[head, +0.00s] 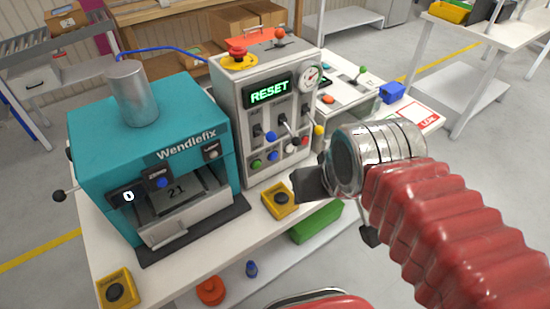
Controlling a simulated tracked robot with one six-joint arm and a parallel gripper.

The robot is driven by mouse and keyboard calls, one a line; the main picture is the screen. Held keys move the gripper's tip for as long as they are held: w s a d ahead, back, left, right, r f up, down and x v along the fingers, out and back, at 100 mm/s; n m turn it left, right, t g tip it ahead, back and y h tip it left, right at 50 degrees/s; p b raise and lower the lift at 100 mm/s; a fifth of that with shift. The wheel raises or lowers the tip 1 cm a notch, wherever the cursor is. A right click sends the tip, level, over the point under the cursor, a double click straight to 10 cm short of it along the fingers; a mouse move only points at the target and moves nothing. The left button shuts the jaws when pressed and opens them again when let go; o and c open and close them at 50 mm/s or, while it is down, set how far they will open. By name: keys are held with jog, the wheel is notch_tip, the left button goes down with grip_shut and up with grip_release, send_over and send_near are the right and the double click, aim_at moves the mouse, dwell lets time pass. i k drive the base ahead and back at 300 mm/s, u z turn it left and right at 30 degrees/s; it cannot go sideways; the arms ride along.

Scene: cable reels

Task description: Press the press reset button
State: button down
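A teal press (150,150) marked "Wendlefix" stands on the left of the white table, with a small lit display reading 0 and a dark plate marked 21 in its opening. Beside it is a grey control cabinet (232,115) whose green screen (270,91) reads RESET. The cabinet front has levers and several coloured buttons, among them a green one (256,164) and a blue one (271,136). I cannot tell which button is the press reset.
Yellow boxes with black buttons sit at the table's front edge (281,199) and front left corner (116,290). A red mushroom button (237,54) tops the cabinet. A dial gauge (309,76) is at its upper right. A green box (316,222) lies below the tabletop.

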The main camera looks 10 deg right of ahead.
aim_at(273, 156)
jog(key=u, duration=2.8)
jog(key=k, duration=0.75)
jog(key=u, duration=0.5)
